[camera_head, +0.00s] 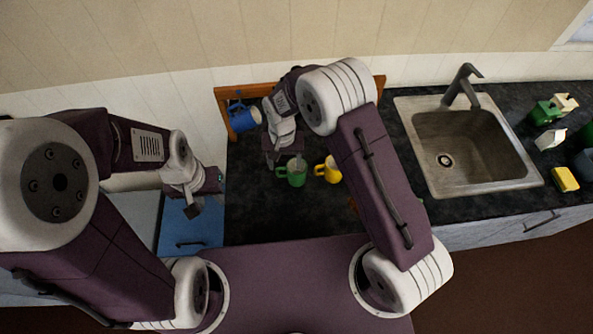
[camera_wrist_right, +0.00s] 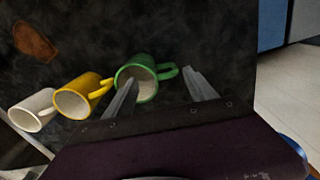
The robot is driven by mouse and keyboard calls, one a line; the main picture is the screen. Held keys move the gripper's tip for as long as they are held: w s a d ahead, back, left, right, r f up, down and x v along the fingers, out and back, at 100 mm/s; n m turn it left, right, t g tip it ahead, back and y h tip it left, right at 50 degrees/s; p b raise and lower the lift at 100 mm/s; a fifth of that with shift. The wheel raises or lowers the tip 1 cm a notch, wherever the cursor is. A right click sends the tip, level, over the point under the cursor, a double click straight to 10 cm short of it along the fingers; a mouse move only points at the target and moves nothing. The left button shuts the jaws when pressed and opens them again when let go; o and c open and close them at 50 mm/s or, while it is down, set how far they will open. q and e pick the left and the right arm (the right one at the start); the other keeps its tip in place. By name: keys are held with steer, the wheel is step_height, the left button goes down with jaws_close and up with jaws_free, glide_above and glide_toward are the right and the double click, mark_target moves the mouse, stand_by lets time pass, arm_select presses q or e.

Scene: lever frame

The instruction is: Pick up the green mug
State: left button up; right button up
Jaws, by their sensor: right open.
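The green mug (camera_head: 296,180) stands on the dark countertop, with its handle toward the left in the head view. My right gripper (camera_head: 285,158) is just beyond the mug and above it. In the right wrist view, the green mug (camera_wrist_right: 133,73) shows its pale inside. The right gripper (camera_wrist_right: 158,82) is open there, with one finger overlapping the mug's opening and the handle between the two fingers. I cannot tell if they touch. My left gripper (camera_head: 196,205) hangs at the left, away from the mug, too small to judge.
A yellow mug (camera_head: 330,174) stands just right of the green one. A white mug (camera_wrist_right: 32,110) shows beyond it in the wrist view. A blue mug (camera_head: 243,118) is by the wooden rack (camera_head: 228,95). The sink (camera_head: 465,150) is at the right.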

mark_target(283, 176)
steer(key=shift+w+a+f, duration=0.25)
steer(key=shift+a+f, duration=0.05)
steer(key=shift+f, duration=0.15)
steer(key=shift+w+a+f, duration=0.2)
steer(key=shift+a+f, duration=0.1)
steer(key=shift+f, duration=0.15)
steer(key=shift+a+f, duration=0.1)
steer(key=shift+f, duration=0.05)
steer(key=f, duration=0.1)
steer(key=f+p, duration=0.1)
steer(key=s+f+p, duration=0.1)
steer(key=shift+d+f, duration=0.3)
steer(key=shift+f, duration=0.45)
steer(key=shift+w+a+f, duration=0.15)
steer(key=shift+a+f, duration=0.05)
steer(key=c, duration=0.8)
arm_select(q)
steer(key=shift+w+a+r, duration=0.15)
steer(key=shift+a+r, duration=0.05)
steer(key=shift+r, duration=0.4)
steer(key=shift+w+a+r, duration=0.15)
steer(key=shift+a+r, duration=0.05)
steer(key=shift+r, duration=0.4)
arm_select(e)
steer(key=shift+d+r, duration=0.1)
jaws_close()
